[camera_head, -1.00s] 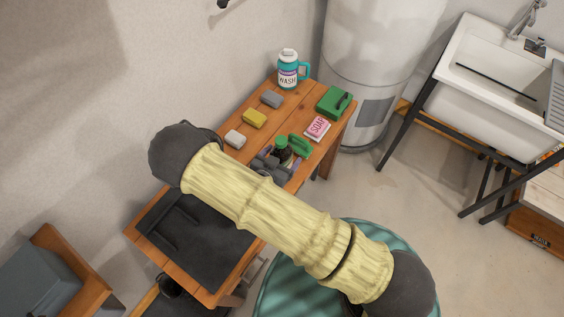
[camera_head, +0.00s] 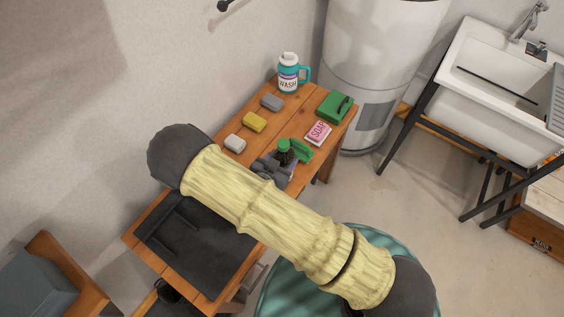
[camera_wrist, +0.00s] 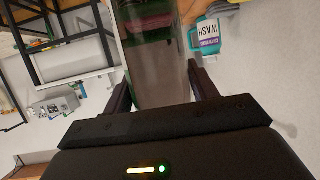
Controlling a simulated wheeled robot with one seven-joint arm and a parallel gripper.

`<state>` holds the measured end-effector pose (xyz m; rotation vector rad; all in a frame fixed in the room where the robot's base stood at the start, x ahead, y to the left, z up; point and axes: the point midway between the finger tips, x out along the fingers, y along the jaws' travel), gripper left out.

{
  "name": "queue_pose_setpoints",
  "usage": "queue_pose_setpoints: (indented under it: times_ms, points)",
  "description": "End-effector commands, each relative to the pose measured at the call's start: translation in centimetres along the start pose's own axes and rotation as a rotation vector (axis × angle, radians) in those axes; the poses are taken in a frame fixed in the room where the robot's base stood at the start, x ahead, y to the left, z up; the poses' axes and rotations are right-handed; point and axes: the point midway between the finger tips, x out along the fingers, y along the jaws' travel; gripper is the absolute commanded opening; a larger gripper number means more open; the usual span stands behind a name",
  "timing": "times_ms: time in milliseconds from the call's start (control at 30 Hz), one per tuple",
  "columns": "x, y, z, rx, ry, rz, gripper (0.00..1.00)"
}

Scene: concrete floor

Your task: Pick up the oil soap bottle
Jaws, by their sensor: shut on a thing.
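The oil soap bottle (camera_head: 287,157) is dark with a green cap, at the near right part of the wooden table in the head view. My gripper (camera_head: 272,166) is shut on it, and the gripper partly hides its lower body. In the wrist view the bottle (camera_wrist: 152,65) is a large see-through brownish shape between the two dark fingers (camera_wrist: 161,88). I cannot tell whether its base is clear of the tabletop.
A white tank (camera_head: 375,60) stands behind.

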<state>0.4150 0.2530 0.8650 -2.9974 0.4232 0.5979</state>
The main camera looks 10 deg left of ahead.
Motion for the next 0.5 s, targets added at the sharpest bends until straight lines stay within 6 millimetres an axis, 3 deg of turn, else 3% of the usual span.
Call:
queue_pose_setpoints:
  times_ms: [500]
  points:
    - [-3.1, -0.1, -7.3, 0.003, 0.004, -0.003, 0.17]
